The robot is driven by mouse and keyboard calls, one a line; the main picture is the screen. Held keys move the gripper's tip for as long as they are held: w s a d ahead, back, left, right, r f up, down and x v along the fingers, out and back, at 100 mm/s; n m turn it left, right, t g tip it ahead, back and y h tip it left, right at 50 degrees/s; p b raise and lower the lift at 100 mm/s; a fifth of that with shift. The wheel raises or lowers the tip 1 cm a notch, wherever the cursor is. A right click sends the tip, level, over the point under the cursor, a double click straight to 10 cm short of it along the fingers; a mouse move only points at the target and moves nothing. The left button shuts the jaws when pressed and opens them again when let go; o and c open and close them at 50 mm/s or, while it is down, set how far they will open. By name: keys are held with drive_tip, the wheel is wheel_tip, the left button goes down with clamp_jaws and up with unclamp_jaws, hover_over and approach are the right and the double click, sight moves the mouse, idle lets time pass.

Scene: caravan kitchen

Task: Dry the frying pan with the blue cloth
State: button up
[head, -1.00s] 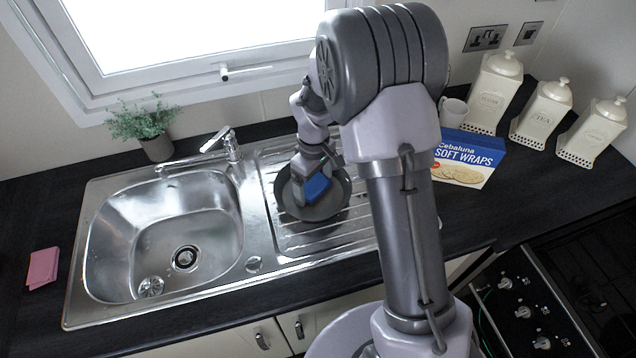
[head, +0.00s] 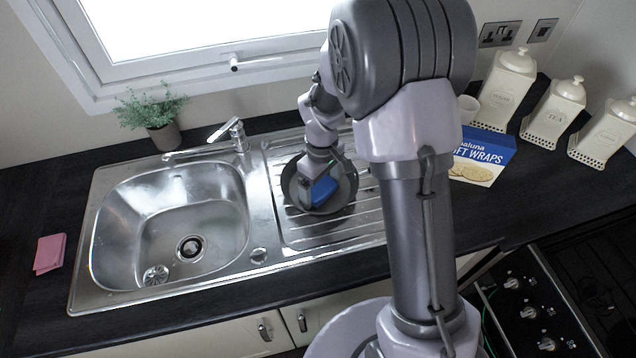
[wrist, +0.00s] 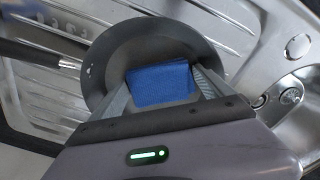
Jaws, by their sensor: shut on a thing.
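The dark frying pan (head: 346,188) sits on the ribbed drainer of the steel sink unit, right of the basin. In the wrist view the pan (wrist: 125,50) shows its inside, with its handle (wrist: 38,53) pointing left. My gripper (head: 316,188) is down inside the pan, shut on the blue cloth (head: 323,190). In the wrist view the folded blue cloth (wrist: 160,86) lies between the two fingers, over the pan's inside. I cannot tell for certain whether the cloth touches the pan's surface. My arm hides part of the drainer's right side.
The empty sink basin (head: 165,225) lies left of the drainer, with the tap (head: 232,135) behind. A potted plant (head: 160,120) stands at the back. A pink cloth (head: 50,252) lies far left. A wraps box (head: 482,155), a mug and cream canisters (head: 552,108) stand right, beyond my arm.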

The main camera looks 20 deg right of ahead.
drive_tip(key=shift+d, duration=0.75)
drive_tip(key=shift+w+d+p, duration=0.4)
drive_tip(key=shift+w, duration=0.35)
drive_tip(key=shift+a, duration=0.8)
wheel_tip(320, 180, up, 9)
drive_tip(key=p, duration=0.6)
drive_tip(key=shift+f+p, duration=0.15)
drive_tip(key=shift+p, duration=0.2)
drive_tip(key=shift+f, duration=0.15)
